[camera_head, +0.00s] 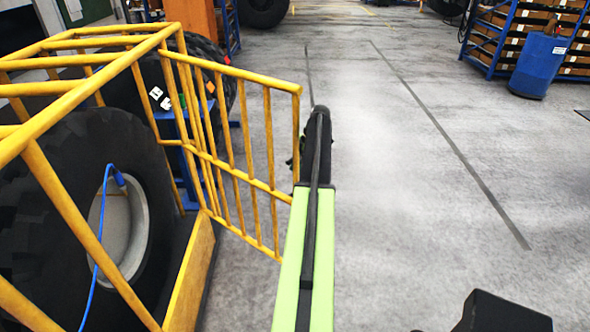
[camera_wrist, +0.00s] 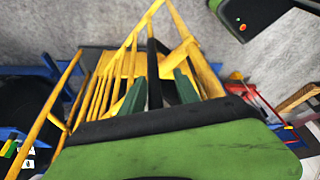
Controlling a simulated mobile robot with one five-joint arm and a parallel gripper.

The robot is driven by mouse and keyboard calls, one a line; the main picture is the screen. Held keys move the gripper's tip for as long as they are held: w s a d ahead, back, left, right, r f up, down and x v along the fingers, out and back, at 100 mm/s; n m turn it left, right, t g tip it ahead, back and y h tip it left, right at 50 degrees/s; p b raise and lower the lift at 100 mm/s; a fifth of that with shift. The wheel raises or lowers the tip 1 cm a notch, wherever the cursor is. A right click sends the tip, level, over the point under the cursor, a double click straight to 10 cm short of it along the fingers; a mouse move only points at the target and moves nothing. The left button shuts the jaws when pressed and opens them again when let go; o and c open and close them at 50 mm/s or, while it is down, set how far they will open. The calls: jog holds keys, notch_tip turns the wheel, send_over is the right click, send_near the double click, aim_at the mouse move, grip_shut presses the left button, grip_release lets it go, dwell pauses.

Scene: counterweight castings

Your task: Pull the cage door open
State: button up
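The yellow cage (camera_head: 85,75) stands at the left in the head view, around a large black tire (camera_head: 75,190). Its barred yellow door (camera_head: 250,178) stands out from the cage's far corner, swung well out over the floor on the right. My gripper (camera_head: 302,150) is at the door's free end; my black wrist hides its fingers in the head view. In the wrist view, the two dark green fingers of my gripper (camera_wrist: 160,78) are apart, with yellow bars of the door (camera_wrist: 112,82) between and beyond them. I cannot tell whether they touch the door.
A blue cable (camera_head: 98,235) hangs at the tire's hub. A blue bin (camera_head: 540,65) and a blue rack of boxes (camera_head: 497,35) stand at the back right. The grey floor (camera_head: 400,190) right of the door is clear.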

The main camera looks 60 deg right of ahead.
jog(key=p+v, duration=1.2)
jog(key=v, duration=0.3)
jog(key=shift+p, duration=0.4)
jog(key=shift+s+d, duration=0.1)
